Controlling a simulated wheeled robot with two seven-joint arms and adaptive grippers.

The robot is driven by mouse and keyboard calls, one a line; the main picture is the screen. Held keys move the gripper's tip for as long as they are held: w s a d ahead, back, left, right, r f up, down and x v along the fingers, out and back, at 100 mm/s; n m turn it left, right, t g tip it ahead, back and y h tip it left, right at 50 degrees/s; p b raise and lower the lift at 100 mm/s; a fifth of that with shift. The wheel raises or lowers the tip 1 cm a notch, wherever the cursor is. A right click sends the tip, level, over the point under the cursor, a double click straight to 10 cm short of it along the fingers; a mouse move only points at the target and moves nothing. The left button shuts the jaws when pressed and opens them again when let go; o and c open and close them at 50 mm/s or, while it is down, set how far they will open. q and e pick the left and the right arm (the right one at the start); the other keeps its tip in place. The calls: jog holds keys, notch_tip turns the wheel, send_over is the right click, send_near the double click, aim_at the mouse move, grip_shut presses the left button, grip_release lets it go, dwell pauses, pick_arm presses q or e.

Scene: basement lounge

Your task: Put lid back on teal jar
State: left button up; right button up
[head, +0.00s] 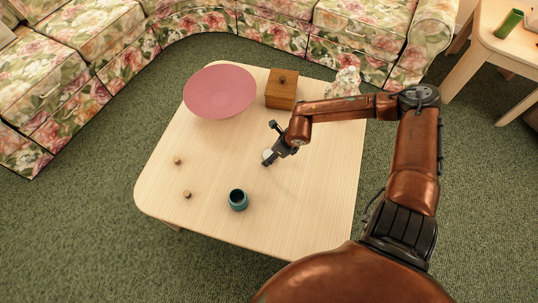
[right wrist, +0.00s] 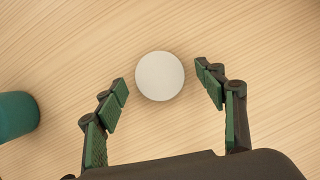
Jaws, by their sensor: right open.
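The teal jar (head: 238,200) stands upright and open-topped near the front of the table; its side also shows at the left edge of the right wrist view (right wrist: 17,116). A round white lid (right wrist: 160,76) lies on the table; in the head view the lid (head: 267,154) is partly hidden by my gripper. My right gripper (head: 268,144) is open above the table, and in the right wrist view its fingers (right wrist: 163,88) are on either side of the lid, with gaps to both. My left gripper is not in view.
Floral sofas (head: 95,40) stand behind. The tabletop between lid and jar is clear.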

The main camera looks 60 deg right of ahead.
jog(key=shift+c, duration=0.2)
jog(key=c, duration=0.7)
jog(key=shift+r, duration=0.1)
jog(key=shift+r, duration=0.25)
notch_tip(320, 180, up, 3)
jog(key=shift+s+a+r+p, duration=0.1)
jog(key=shift+p, duration=0.95)
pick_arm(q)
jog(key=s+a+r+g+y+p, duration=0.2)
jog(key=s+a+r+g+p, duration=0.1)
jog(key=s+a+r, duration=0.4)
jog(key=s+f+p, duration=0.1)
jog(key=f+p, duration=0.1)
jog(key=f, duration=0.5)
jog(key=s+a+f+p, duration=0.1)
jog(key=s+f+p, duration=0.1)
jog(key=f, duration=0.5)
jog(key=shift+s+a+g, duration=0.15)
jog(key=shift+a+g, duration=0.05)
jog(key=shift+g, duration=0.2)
pick_arm(e)
jog(key=shift+s+a+r, duration=1.45)
jog(key=shift+a+r, duration=0.05)
jog(key=shift+a, duration=0.25)
jog(key=shift+s+a+r, duration=1.5)
jog(key=shift+a+r, duration=0.05)
jog(key=shift+a, duration=0.25)
jog(key=shift+s+a+r, duration=1.45)
jog(key=shift+a+r, duration=0.05)
jog(key=shift+a, duration=0.25)
